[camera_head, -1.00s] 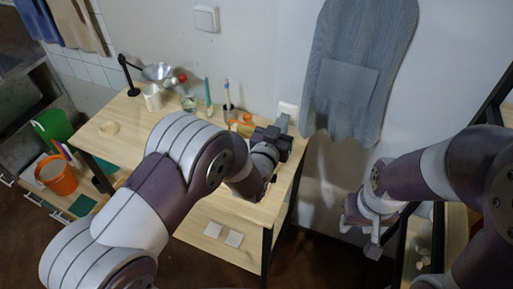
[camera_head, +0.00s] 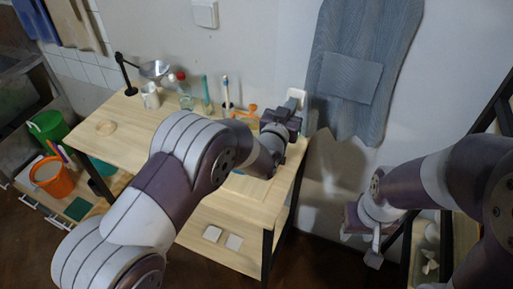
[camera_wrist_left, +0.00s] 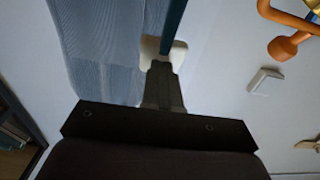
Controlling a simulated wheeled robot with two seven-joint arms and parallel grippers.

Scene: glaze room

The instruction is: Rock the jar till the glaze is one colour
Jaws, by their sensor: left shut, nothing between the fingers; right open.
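My right gripper (camera_head: 374,250) is open and empty, right of the table and low in front of the wall.
A white mug (camera_head: 150,96), a funnel on a stand (camera_head: 155,69), upright tools and an orange object (camera_head: 246,112) share the table (camera_head: 130,134). My left arm hides its middle. A grey apron (camera_head: 352,80) hangs behind. Orange (camera_head: 52,176) and green (camera_head: 48,126) buckets stand left.

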